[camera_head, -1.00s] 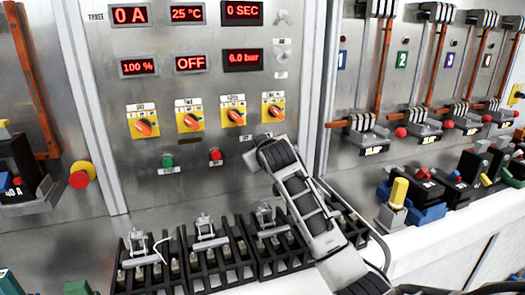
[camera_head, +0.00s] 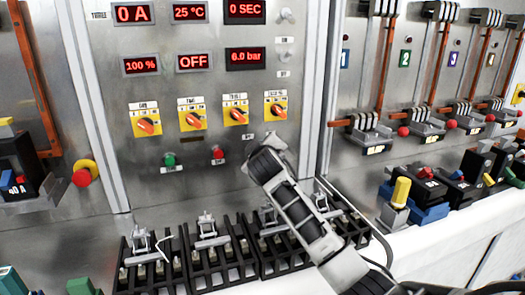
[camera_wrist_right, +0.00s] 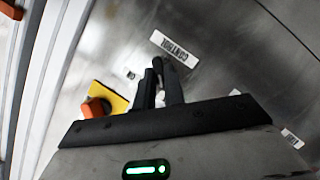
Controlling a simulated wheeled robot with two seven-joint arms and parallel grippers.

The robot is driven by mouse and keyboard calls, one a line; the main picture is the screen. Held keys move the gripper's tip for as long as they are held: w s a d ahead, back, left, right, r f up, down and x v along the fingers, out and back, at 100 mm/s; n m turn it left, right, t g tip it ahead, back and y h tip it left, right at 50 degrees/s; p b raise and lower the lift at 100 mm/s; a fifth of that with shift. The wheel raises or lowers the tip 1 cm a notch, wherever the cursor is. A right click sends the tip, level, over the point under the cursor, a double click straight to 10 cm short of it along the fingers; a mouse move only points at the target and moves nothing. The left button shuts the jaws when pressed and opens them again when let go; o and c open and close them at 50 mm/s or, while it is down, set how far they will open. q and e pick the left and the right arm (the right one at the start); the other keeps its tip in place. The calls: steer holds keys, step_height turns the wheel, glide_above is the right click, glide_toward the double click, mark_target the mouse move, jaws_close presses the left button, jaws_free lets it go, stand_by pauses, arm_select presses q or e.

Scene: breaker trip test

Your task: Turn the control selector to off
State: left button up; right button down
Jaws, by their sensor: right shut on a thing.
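The control selector sits on the grey metal panel (camera_head: 210,95) beside a white plate reading CONTROL (camera_wrist_right: 174,48), seen upside down in the right wrist view. My right gripper (camera_wrist_right: 166,72) has its two dark fingers close together just below that plate, shut on the selector. The selector is mostly hidden between the fingers, so its pointer position cannot be read. In the head view my right arm hides the fingers and the selector. My left gripper is in neither view.
A yellow-plated orange knob (camera_wrist_right: 97,107) is close beside my right gripper. Similar knobs line the panel, with a green button (camera_head: 169,160) and red button (camera_head: 218,153) below. Black terminal blocks (camera_head: 210,265) stand beneath. Breakers (camera_head: 402,192) lie on the right bench.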

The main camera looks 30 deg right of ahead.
steer(key=c, duration=1.5)
jaws_free()
arm_select(q)
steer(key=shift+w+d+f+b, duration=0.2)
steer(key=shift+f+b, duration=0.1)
steer(key=shift+b, duration=0.55)
arm_select(e)
steer(key=v, duration=1.6)
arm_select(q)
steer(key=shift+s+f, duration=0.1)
